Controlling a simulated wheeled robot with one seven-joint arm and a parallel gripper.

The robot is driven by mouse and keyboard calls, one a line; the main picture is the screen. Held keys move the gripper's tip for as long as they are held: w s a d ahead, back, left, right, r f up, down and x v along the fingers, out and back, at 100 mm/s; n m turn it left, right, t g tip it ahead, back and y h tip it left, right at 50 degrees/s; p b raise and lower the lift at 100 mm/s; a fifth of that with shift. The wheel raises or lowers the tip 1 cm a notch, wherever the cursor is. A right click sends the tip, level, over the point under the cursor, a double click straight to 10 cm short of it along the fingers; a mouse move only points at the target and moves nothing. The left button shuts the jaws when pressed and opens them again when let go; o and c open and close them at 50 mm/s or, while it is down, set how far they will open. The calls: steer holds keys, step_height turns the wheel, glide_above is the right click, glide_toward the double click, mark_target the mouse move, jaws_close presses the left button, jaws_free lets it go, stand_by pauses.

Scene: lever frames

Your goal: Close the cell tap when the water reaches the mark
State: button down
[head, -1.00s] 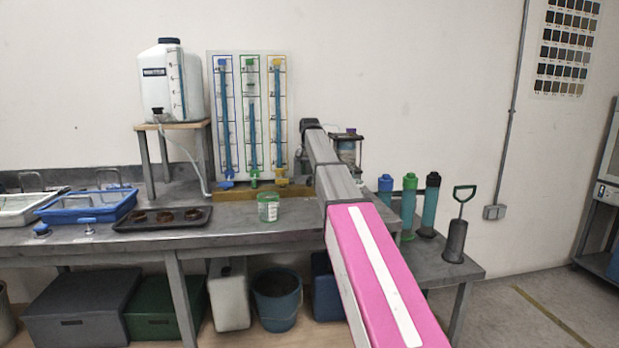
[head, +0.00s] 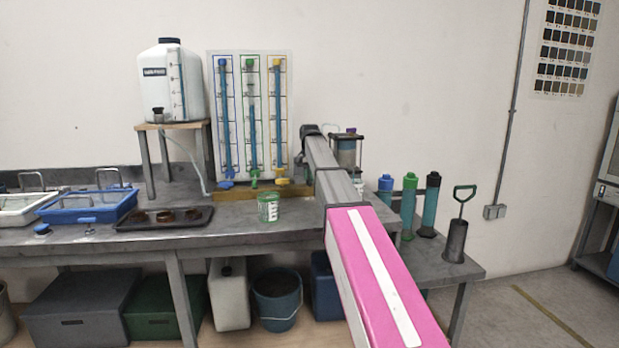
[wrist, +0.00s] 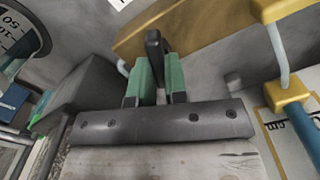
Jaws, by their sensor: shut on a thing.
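My gripper (wrist: 158,85) shows in the wrist view with its two green fingers closed on a dark upright lever (wrist: 153,45), which I take for the tap handle. In the head view my gripper is hidden behind my own arm. A clear cell with a dark top (head: 346,150) stands behind the arm, partly covered by it. Its water level and any mark cannot be made out. A round, numbered scale (wrist: 18,35) shows at the upper left of the wrist view.
A panel of three tubes (head: 249,120) stands on a wooden base beside the white tank (head: 170,85). A green-rimmed cup (head: 268,208) and a dark tray (head: 165,218) are on the bench. Capped cylinders (head: 410,205) stand right of my arm.

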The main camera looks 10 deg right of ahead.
steer(key=shift+m, duration=1.1)
steer(key=c, duration=1.1)
jaws_free()
steer(key=shift+c, duration=0.2)
steer(key=shift+r, duration=0.1)
step_height(320, 180, up, 11)
steer(key=shift+f, duration=0.2)
